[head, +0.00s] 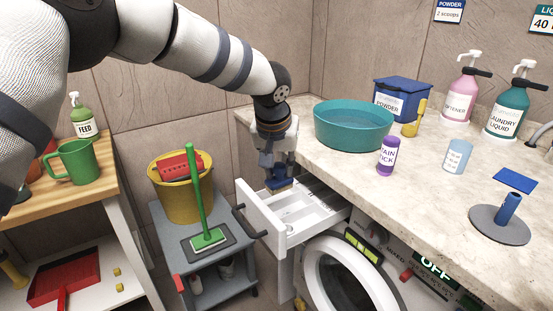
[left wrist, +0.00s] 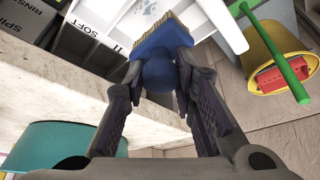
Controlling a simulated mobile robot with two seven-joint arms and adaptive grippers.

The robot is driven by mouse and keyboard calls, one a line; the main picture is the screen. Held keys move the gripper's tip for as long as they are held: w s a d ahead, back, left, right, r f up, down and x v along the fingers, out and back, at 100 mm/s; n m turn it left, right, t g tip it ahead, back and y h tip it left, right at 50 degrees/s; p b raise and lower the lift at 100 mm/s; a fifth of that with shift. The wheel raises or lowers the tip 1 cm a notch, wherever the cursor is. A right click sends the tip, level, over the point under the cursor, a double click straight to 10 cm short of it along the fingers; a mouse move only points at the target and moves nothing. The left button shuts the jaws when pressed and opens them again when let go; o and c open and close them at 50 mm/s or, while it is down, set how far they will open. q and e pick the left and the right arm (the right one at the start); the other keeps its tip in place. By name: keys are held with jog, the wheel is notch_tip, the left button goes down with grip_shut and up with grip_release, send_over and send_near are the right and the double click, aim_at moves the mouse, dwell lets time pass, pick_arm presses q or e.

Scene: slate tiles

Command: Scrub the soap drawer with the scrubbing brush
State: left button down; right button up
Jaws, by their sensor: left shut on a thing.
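The soap drawer (head: 262,216) is pulled out below the counter's edge, a white tray with compartments and a dark handle. It also shows in the left wrist view (left wrist: 125,22), with lettering on its compartments. My left gripper (head: 277,172) is shut on the blue scrubbing brush (left wrist: 158,66), whose pale bristles face the drawer. In the head view the brush (head: 278,186) is at the drawer's far left part, low at its wall. I cannot tell whether the bristles touch the drawer. My right gripper is not in view.
A teal basin (head: 353,125), a purple stain stick bottle (head: 388,155) and a blue powder box (head: 402,98) stand on the counter (head: 430,200).

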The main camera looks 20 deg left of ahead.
aim_at(280, 179)
pick_arm(q)
notch_tip(280, 179, down, 5)
jog(key=shift+d+r+b, duration=0.1)
jog(key=shift+d+b, duration=0.05)
jog(key=shift+b, duration=0.4)
jog(key=shift+f, duration=2)
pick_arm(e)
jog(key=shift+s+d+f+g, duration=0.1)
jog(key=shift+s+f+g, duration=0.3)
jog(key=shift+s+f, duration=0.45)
pick_arm(q)
jog(key=shift+f, duration=0.3)
